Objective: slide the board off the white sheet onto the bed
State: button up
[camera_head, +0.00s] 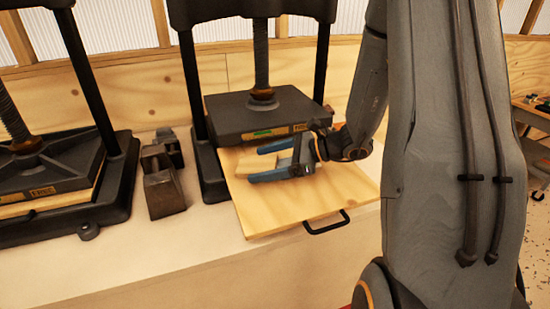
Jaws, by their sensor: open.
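A pale wooden board (290,209) with a black handle (328,222) at its front edge lies flat, its back part under the raised dark platen (258,118) of the right press. My gripper (254,164), with blue fingers, is open just over the board, its fingers pointing left. A small pale wooden piece (261,172) lies between and beside the fingers; I cannot tell whether they touch it. The press bed is mostly hidden under the board and platen. I cannot make out a separate white sheet.
A second press (40,175) stands at the left with a pale board under its platen. Dark metal blocks (163,185) stand between the presses. The pale bench top (170,250) is clear in front. A wooden cart (535,118) is at the far right.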

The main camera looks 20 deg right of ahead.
aim_at(249, 172)
jog(key=shift+w+a+f, duration=0.15)
jog(key=shift+w+a, duration=0.05)
jog(key=shift+a, duration=0.1)
jog(key=shift+c, duration=0.2)
jog(key=c, duration=1.1)
jog(key=shift+s+a, duration=0.1)
jog(key=shift+s, duration=0.05)
jog(key=shift+s+a, duration=0.85)
jog(key=shift+s, duration=0.3)
jog(key=o, duration=1.1)
